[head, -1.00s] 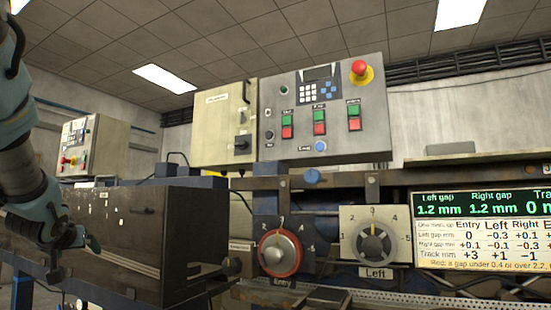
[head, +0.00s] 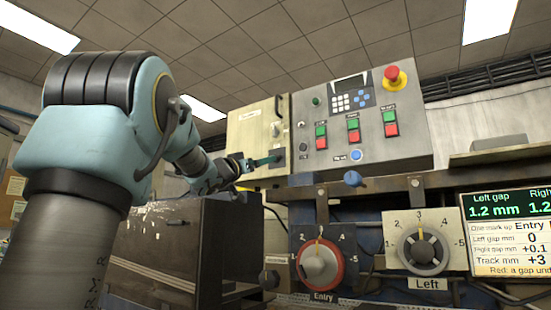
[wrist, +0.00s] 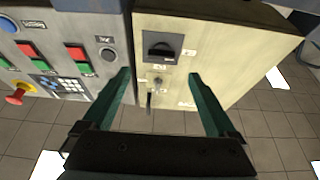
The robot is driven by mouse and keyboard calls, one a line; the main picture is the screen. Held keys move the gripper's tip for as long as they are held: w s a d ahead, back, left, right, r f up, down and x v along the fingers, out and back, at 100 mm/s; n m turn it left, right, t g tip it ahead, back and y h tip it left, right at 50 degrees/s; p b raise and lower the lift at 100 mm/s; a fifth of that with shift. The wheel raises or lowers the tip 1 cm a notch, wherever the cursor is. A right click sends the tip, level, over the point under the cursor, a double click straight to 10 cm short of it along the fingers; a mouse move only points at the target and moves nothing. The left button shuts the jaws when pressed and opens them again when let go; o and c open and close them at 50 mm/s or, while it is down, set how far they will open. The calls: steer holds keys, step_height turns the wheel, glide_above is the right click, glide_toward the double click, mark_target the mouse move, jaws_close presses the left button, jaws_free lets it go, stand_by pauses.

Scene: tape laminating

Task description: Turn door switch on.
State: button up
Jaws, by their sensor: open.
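The cream cabinet door (head: 247,128) is on the left of the control box in the head view. Its dark door switch (wrist: 162,47) shows in the wrist view, where the door appears upside down. The switch has small labels beside it; I cannot read its position surely. My gripper (wrist: 159,75) is open and empty, its teal fingers spread on either side of the switch's column in the picture, pointing at the door. In the head view my gripper (head: 272,160) is at the door's lower part, over the switch area and partly hiding it. Contact cannot be told.
A small lock (wrist: 158,82) and a black handle (wrist: 149,100) are on the same door. The grey control panel (head: 340,120) beside it carries green and red buttons and a red emergency stop (head: 394,77). Dials and a gap display (head: 507,205) are below right.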

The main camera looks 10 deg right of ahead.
mark_target(278, 155)
steer(key=p+x, duration=0.2)
steer(key=x, duration=0.5)
steer(key=shift+w+d+p, duration=0.2)
steer(key=shift+w+p, duration=0.1)
steer(key=shift+w, duration=0.05)
steer(key=c, duration=1.4)
